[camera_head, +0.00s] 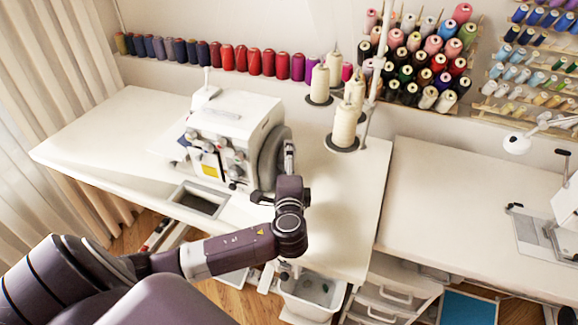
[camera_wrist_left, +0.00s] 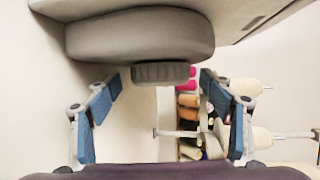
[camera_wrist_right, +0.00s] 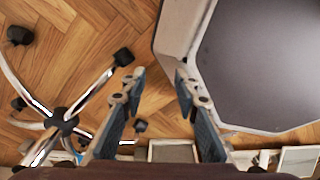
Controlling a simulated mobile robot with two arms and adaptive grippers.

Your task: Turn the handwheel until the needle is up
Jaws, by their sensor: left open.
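The white sewing machine (camera_head: 236,118) stands on the table, its grey handwheel (camera_head: 268,158) on its right side. In the left wrist view the handwheel (camera_wrist_left: 140,36) is a broad grey disc with a smaller ribbed knob (camera_wrist_left: 162,72) at its centre. My left gripper (camera_wrist_left: 160,84) is open, its blue-padded fingers apart on either side of the knob, with visible gaps. In the head view the left gripper is beside the wheel, partly hidden by its own wrist. The needle cannot be made out. My right gripper (camera_wrist_right: 159,76) is open and empty, away from the machine.
Cream thread cones (camera_head: 345,125) stand on a rack behind and right of the machine. A white bin (camera_head: 313,293) is under the table (camera_head: 345,215). A second table (camera_head: 470,205) is at right. The right wrist view shows a chair base (camera_wrist_right: 62,122) and a dark panel (camera_wrist_right: 268,60).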

